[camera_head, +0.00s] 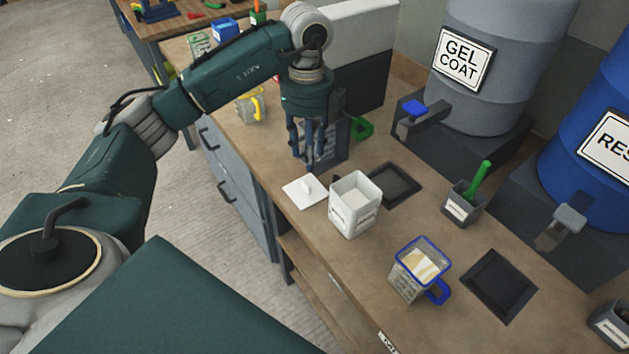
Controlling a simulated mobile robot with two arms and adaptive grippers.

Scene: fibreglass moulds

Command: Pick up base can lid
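The fingertips look close to the knob, but the exact gap cannot be told. A dark box behind the fingers makes their outline hard to read. My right gripper is not in view.
A dark tray (398,184) lies behind the can. A clear jug with blue rim (407,283), a grey holder with green handle (463,207) and a dark plate (499,287) stand to the right. The gel coat drum (500,95) and blue drum (585,150) bound the back.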

